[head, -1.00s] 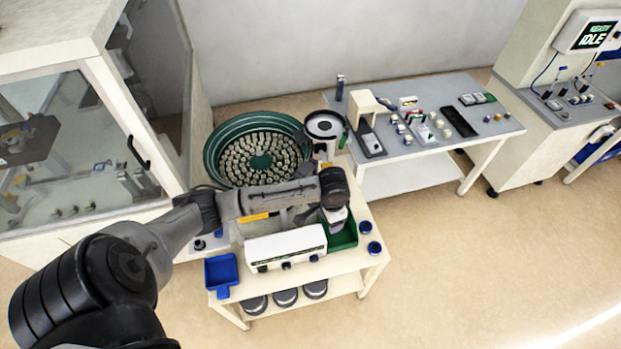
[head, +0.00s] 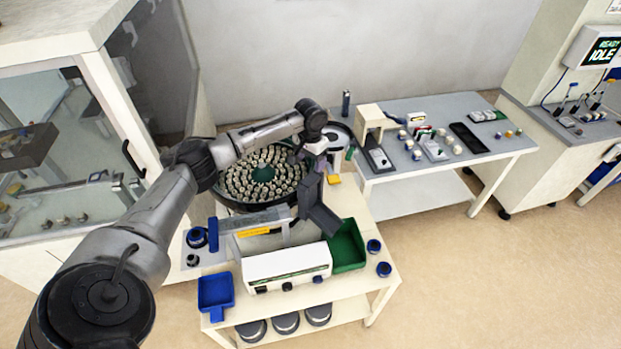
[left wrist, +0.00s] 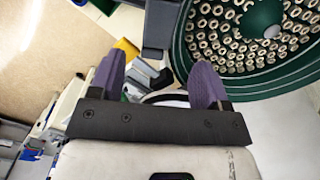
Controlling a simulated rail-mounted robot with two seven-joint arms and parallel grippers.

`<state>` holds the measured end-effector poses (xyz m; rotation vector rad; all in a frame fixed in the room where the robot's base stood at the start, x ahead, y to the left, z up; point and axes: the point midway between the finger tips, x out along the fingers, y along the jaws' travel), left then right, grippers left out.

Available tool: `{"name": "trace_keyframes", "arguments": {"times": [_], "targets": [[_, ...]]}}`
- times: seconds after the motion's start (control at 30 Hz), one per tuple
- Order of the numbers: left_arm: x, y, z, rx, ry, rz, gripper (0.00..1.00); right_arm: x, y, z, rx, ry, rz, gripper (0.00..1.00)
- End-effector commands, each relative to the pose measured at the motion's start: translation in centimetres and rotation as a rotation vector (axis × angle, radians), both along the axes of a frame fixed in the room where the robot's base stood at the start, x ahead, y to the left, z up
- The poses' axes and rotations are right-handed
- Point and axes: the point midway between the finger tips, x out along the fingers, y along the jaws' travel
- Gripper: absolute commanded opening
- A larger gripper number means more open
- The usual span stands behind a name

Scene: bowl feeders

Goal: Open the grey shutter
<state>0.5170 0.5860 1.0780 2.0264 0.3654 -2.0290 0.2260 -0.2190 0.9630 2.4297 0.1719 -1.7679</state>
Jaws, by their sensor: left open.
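A dark grey chute with an upright plate (head: 309,192) stands between the bowl feeder and the green tray; I cannot tell which grey part is the shutter. My left gripper (head: 303,157) is above and behind this plate, at the bowl's right edge. In the left wrist view, its two purple fingers (left wrist: 158,80) are spread apart. A small grey block (left wrist: 150,78) shows between and beyond them; I cannot tell whether they touch it. A dark grey channel (left wrist: 158,24) lies further out. My right gripper is not in view.
The green bowl (head: 219,196) full of small parts is left of the gripper. A white control box (head: 287,268), a green tray (head: 347,246) and a blue tray (head: 215,290) sit on the front bench. A round white-rimmed unit (head: 340,134) is close on the right.

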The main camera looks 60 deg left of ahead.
Motion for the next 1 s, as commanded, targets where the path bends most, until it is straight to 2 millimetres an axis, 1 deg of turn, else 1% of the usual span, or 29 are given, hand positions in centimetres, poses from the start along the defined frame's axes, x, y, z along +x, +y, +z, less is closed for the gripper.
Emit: {"name": "trace_keyframes", "arguments": {"times": [0.03,0.2,0.4,0.63,0.97,1.0], "targets": [[0.0,0.0,-1.1,-0.001,0.002,0.0,0.7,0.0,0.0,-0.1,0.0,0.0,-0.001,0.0],[0.0,0.0,-4.0,0.0,0.001,0.0,0.7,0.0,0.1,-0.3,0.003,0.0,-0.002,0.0],[0.0,-0.1,-6.6,0.0,0.0,-0.001,0.7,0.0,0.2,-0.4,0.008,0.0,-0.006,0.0],[0.0,0.0,-7.8,0.001,-0.001,-0.001,0.7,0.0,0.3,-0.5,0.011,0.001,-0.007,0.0],[0.0,0.0,-8.1,0.001,-0.001,-0.002,0.7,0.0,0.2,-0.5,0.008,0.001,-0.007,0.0],[0.0,0.0,-8.0,0.001,-0.001,-0.002,0.68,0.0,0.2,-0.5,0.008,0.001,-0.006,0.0]]}}
